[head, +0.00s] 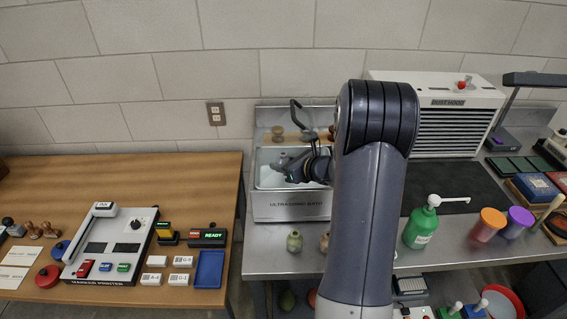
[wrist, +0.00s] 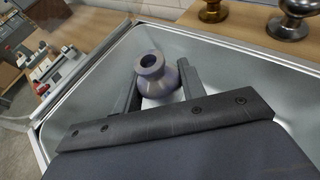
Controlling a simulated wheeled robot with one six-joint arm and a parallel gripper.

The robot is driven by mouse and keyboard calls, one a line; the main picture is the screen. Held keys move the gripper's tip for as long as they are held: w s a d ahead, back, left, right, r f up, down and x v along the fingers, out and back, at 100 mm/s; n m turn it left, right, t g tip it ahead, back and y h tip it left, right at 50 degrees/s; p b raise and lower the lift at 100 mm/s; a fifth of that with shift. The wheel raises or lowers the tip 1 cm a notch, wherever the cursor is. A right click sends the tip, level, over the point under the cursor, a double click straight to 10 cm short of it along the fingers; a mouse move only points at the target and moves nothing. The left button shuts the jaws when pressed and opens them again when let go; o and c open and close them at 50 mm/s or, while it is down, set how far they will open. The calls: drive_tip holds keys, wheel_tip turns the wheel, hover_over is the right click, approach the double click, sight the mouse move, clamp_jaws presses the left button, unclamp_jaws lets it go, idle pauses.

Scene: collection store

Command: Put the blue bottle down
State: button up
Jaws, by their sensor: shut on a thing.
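The blue bottle (wrist: 157,80) is a small blue-grey vessel with a flared round mouth. It stands between the two dark fingers of my gripper (wrist: 160,84) in the wrist view, with its mouth towards the camera. My gripper is shut on it. In the head view my gripper (head: 293,166) is at the open top of the metal ultrasonic bath (head: 290,206). The bath's pale inner walls surround the bottle in the wrist view. My arm hides the right part of the bath, and I cannot tell whether the bottle touches its floor.
A green vessel (head: 294,241) and a brown one (head: 325,242) stand on the steel bench in front of the bath. A green pump bottle (head: 421,226) and coloured cups stand at right. The wooden table (head: 200,170) at left holds a label device, cards and a blue tray (head: 209,269).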

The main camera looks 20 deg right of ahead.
drive_tip(key=shift+f+b, duration=0.4)
drive_tip(key=shift+f, duration=0.05)
drive_tip(key=o, duration=1)
drive_tip(key=shift+r, duration=0.1)
drive_tip(key=shift+r+p, duration=0.8)
drive_tip(key=shift+p, duration=0.25)
drive_tip(key=b+v, duration=0.2)
drive_tip(key=v, duration=0.9)
drive_tip(key=shift+s+d+b, duration=0.2)
drive_tip(key=shift+s+b, duration=0.15)
drive_tip(key=shift+s, duration=0.05)
